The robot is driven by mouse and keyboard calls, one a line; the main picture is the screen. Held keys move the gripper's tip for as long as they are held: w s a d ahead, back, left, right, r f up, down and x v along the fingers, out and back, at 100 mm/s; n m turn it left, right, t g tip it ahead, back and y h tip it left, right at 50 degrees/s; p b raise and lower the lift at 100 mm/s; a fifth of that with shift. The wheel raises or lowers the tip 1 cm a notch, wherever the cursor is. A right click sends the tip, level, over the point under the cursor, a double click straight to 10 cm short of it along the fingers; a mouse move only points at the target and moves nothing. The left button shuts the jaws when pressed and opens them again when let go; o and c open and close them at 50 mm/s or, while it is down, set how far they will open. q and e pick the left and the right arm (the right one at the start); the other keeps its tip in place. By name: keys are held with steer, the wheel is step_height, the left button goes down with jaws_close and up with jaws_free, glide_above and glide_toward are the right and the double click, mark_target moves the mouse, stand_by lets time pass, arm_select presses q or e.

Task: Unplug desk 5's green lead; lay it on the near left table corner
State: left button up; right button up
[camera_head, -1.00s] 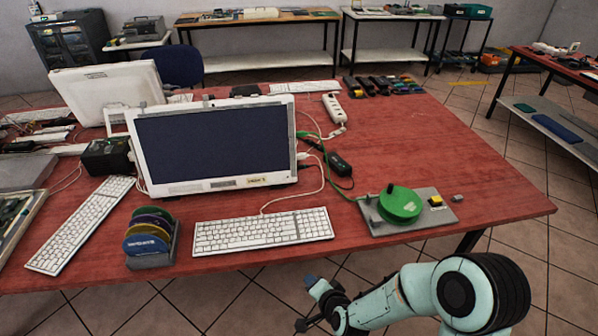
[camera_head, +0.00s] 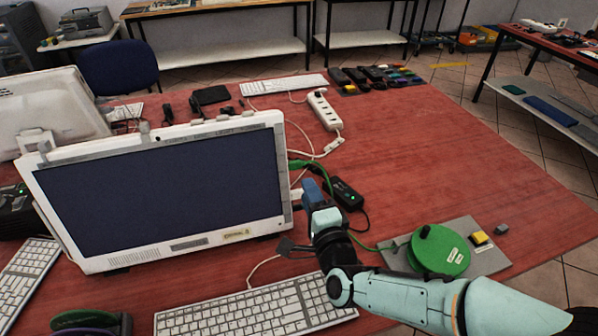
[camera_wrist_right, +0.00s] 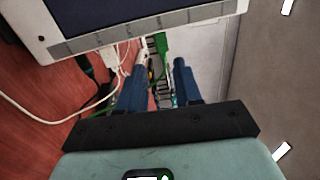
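The green lead (camera_head: 326,178) shows by the right edge of the monitor (camera_head: 165,185). Its green plug end (camera_head: 299,163) is partly hidden behind the screen edge. Another stretch of green cord (camera_head: 366,245) reaches the green reel (camera_head: 440,249). My right gripper (camera_head: 311,186) is over the table beside the monitor. In the right wrist view its two blue fingers (camera_wrist_right: 158,66) are apart, and the green plug (camera_wrist_right: 161,43) shows beyond the gap between them, not gripped. My left gripper is out of view. The near left table corner is out of view.
A black adapter (camera_head: 345,193) lies just right of my gripper. White cables hang beside the plug in the wrist view (camera_wrist_right: 118,58). A keyboard (camera_head: 255,308) lies in front of the monitor. A white power strip (camera_head: 324,110) lies behind.

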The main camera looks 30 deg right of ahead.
mark_target(297, 167)
steer(key=x, duration=0.4)
steer(key=shift+w+r+p, duration=0.1)
steer(key=shift+w+p, duration=0.3)
steer(key=shift+b+x, duration=0.35)
steer(key=shift+x, duration=0.55)
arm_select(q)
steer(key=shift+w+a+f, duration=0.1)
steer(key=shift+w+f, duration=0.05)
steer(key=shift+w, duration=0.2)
arm_select(e)
steer(key=shift+x, duration=0.75)
jaws_close()
